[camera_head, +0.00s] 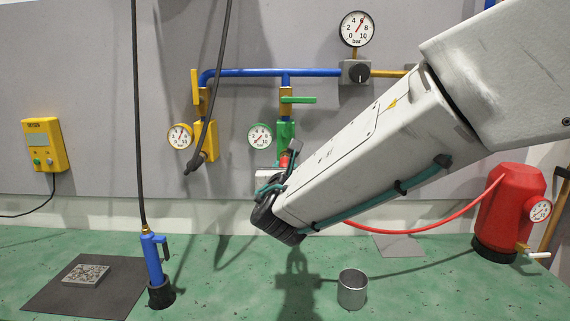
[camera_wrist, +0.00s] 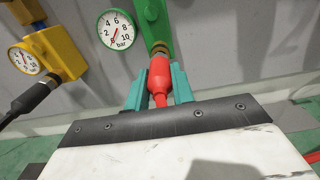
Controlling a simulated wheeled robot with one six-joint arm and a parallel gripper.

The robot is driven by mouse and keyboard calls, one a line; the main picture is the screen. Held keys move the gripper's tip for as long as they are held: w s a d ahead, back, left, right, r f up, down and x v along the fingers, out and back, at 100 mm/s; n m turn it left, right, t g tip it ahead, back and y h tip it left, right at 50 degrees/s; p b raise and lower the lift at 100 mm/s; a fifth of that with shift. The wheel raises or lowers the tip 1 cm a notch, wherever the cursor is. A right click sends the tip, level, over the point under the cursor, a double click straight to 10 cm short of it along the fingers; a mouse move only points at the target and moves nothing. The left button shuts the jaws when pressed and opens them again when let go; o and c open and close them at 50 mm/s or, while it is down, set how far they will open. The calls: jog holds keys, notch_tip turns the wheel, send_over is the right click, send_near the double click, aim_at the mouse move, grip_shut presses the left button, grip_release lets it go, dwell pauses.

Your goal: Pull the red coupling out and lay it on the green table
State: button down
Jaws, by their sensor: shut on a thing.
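The red coupling (camera_wrist: 160,78) sits in the wrist view below the green valve block (camera_wrist: 154,25), its top meeting a metal fitting under the block. My gripper (camera_wrist: 159,82) is shut on the coupling, with one teal finger at each side. Its narrow lower end runs down behind the gripper's dark edge. In the head view a little of the red coupling (camera_head: 284,160) shows under the green valve (camera_head: 286,132); my wrist hides most of the gripper there. The green table (camera_head: 330,256) lies below, in front of the wall.
A steel cup (camera_head: 352,289) stands on the table below my wrist. A blue tool (camera_head: 153,262) hangs on a cable at left, beside a dark mat (camera_head: 50,294) with a grey block (camera_head: 86,275). A red hose (camera_head: 425,228) runs to a red tank (camera_head: 512,205). Bare table lies right of the cup.

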jog(key=shift+s+a, duration=0.1)
jog(key=shift+s, duration=2.45)
